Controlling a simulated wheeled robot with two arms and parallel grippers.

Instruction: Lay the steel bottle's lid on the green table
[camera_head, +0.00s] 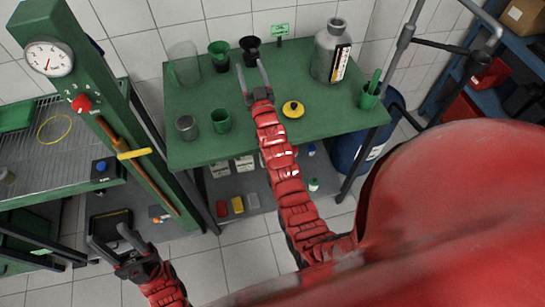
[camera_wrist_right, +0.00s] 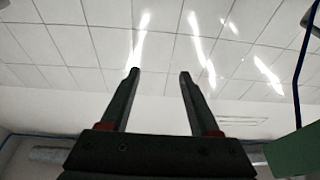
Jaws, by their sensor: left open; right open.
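The steel bottle (camera_head: 329,58) stands upright at the back right of the green table (camera_head: 293,137). It is grey with a white and orange label; I cannot tell if its neck is covered. A yellow disc with a black knob (camera_head: 293,109) lies on the table in front of it; I cannot tell if this is the bottle's lid. My right gripper (camera_head: 252,67) is open and empty, over the table, left of the bottle and the disc. Its open fingers (camera_wrist_right: 158,73) show against the ceiling in the right wrist view. My left gripper (camera_head: 107,236) is open and empty, low at the left.
A clear beaker (camera_head: 184,63), green cup (camera_head: 218,55) and black cup (camera_head: 250,50) stand along the back. A grey cup (camera_head: 187,127) and green cup (camera_head: 221,120) stand front left. A green holder (camera_head: 369,97) is at the right edge. A green gauge post (camera_head: 100,105) rises left of the table.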

